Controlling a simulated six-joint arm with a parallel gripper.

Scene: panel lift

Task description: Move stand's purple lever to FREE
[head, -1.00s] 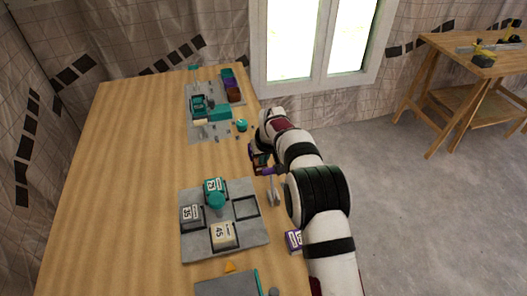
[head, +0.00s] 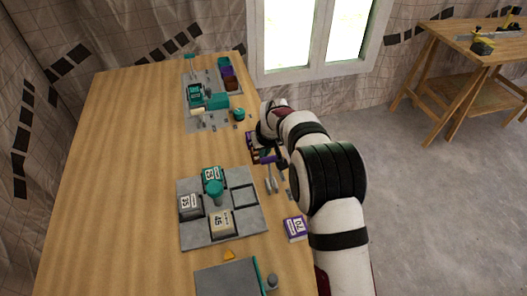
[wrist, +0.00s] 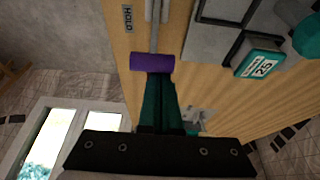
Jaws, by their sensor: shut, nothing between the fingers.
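The stand's lever has a purple crossbar handle (wrist: 152,63) on a thin grey rod, which runs toward the top of the wrist view. A HOLD label (wrist: 128,18) lies beside the rod, to its left; I see no FREE label. My gripper (wrist: 158,79) is shut and empty, its dark teal fingers close together right at the handle's near side. I cannot tell whether they touch it. In the head view the purple handle (head: 265,158) shows at the table's right edge, with my gripper (head: 262,150) partly hidden by my arm.
A grey tray (head: 187,235) with numbered blocks and a teal knob is left of the lever. A purple-edged block (head: 295,228) lies at the table's right edge. A teal-and-grey fixture (head: 208,100) stands at the far end. The table's left side is clear.

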